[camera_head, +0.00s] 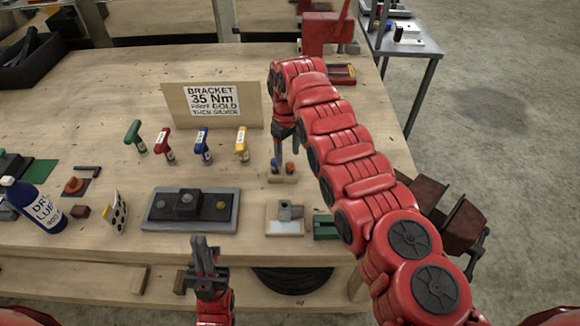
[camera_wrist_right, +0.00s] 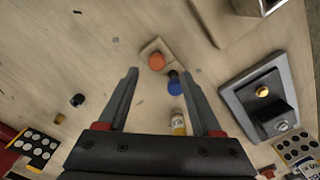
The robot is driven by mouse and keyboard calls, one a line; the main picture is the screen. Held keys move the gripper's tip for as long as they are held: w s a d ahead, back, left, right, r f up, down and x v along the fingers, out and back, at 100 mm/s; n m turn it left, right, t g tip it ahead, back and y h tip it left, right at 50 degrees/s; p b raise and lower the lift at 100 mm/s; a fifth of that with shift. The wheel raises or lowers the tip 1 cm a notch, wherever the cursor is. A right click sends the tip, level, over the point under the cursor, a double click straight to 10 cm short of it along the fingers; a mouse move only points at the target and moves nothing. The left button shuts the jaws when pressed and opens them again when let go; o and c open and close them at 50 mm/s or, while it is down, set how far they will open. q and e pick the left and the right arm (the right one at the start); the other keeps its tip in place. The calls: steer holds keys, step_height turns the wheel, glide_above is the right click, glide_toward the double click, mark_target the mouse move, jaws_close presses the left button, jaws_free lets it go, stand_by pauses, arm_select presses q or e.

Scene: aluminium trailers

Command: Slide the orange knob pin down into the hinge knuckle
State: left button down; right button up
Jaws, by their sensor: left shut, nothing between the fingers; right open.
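The orange knob pin (camera_head: 289,167) stands in a small wooden holder (camera_head: 283,179) beside a blue-knobbed pin (camera_head: 274,163). In the right wrist view, the orange knob (camera_wrist_right: 156,61) lies just ahead of the fingertips, with the blue knob (camera_wrist_right: 175,86) close to the right finger. My right gripper (camera_wrist_right: 159,74) is open and points down at the holder, with nothing held. The hinge knuckle appears to be the grey metal piece (camera_head: 290,211) on a pale board in front of the holder. My left gripper (camera_head: 200,242) is shut and empty at the table's front edge.
A dark bracket plate (camera_head: 160,213) lies left of the hinge board. Green, red, blue and yellow-handled tools (camera_head: 241,144) stand behind it, before a sign (camera_head: 211,104). A blue bottle (camera_head: 32,203) stands at far left. A green block (camera_head: 325,227) sits right of the hinge.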

mark_target(290, 164)
steer(key=f, duration=0.1)
steer(key=f+p, duration=0.1)
steer(key=f, duration=0.1)
steer(key=shift+d, duration=0.35)
steer(key=shift+f, duration=0.45)
steer(key=shift+c, duration=0.4)
jaws_close()
